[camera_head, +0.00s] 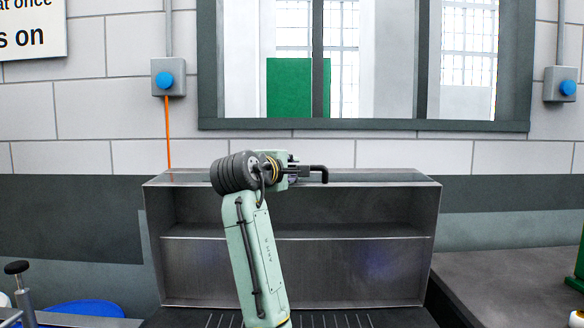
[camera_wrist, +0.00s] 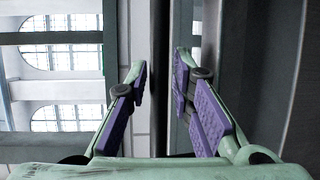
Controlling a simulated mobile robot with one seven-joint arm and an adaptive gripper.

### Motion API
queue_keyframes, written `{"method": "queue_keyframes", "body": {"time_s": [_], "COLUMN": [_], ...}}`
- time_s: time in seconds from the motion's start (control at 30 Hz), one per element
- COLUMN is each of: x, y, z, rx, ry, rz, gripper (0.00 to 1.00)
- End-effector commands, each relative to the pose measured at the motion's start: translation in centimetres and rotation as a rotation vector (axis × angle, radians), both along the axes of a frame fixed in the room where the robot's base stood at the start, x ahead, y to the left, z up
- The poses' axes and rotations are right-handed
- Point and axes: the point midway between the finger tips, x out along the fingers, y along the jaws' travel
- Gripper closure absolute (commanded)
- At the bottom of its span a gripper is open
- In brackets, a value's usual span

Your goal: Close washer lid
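The washer lid (camera_head: 290,275) is a grey metal, box-like cover with an inner ledge. It stands raised against the wall, its hollow side facing me. My gripper (camera_head: 304,173) is at the lid's top edge, near the middle, and points to the right. A dark bent bar (camera_head: 321,173) shows at its tip; I cannot tell whether it is a finger or a handle. In the wrist view my gripper (camera_wrist: 161,68) has its purple-padded fingers apart. A dark strip and a grey metal surface (camera_wrist: 245,60) run beyond and beside them. I see nothing clearly held; contact with the lid cannot be told.
A ribbed dark surface (camera_head: 350,319) lies below the lid. A grey counter (camera_head: 510,285) is at the right. A blue object (camera_head: 85,309) and a black-knobbed post (camera_head: 17,268) are at the lower left. The wall with a window (camera_head: 365,124) stands close behind the lid.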

Motion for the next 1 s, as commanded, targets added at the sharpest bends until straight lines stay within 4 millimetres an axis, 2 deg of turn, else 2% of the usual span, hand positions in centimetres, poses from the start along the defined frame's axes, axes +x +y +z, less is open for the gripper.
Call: {"method": "queue_keyframes", "body": {"time_s": [0.07, 0.4, 1.0], "x": [-0.01, -0.04, -0.05], "y": [0.0, 0.02, 0.03], "z": [-0.02, 0.0, 0.0], "rx": [0.0, 0.0, -0.001], "ry": [0.0, 0.0, 0.0], "rz": [0.0, 0.0, 0.0], "gripper": [0.79, 1.0, 1.0]}}
